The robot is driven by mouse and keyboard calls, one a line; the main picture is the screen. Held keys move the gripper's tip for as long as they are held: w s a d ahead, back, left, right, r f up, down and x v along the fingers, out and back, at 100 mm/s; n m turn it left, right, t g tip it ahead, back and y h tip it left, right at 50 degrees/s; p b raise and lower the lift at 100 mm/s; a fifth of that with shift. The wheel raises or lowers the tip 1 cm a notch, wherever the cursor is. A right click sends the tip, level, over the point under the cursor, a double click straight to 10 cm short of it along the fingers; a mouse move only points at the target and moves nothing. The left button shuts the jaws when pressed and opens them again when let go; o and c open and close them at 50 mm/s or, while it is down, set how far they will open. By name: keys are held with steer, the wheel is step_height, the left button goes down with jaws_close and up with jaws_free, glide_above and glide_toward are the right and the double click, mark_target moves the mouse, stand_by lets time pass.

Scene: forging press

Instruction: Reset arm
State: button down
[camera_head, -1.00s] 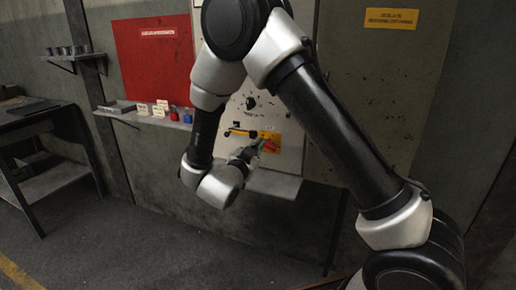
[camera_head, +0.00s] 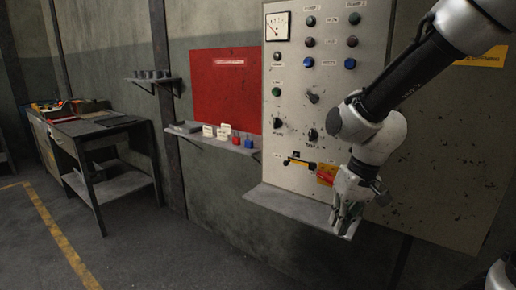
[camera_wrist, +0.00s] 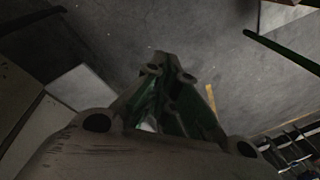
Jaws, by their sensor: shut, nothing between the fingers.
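My gripper (camera_head: 345,217) hangs pointing down at the right of the head view, in front of the small ledge under the control panel. It is shut and holds nothing. In the wrist view my gripper (camera_wrist: 165,65) shows its fingers drawn together over grey floor. My arm bends down from the upper right and covers part of the panel's right side.
The control panel (camera_head: 290,100) carries a gauge, knobs and buttons, with a yellow-and-red switch (camera_head: 326,174) low down. A shelf (camera_head: 225,144) holds tags and red and blue padlocks. A dark workbench (camera_head: 98,128) stands left. The floor between is clear.

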steer(key=s+d+r+m+t+h, duration=0.1)
steer(key=s+d+r+t, duration=0.1)
steer(key=s+d+r, duration=0.3)
steer(key=s+d+r+m+t+h, duration=0.1)
steer(key=s+d+r, duration=0.4)
steer(key=d, duration=0.7)
step_height(320, 180, up, 3)
steer(key=shift+s+f+t, duration=0.2)
steer(key=shift+s+t, duration=0.2)
steer(key=shift+a, duration=0.15)
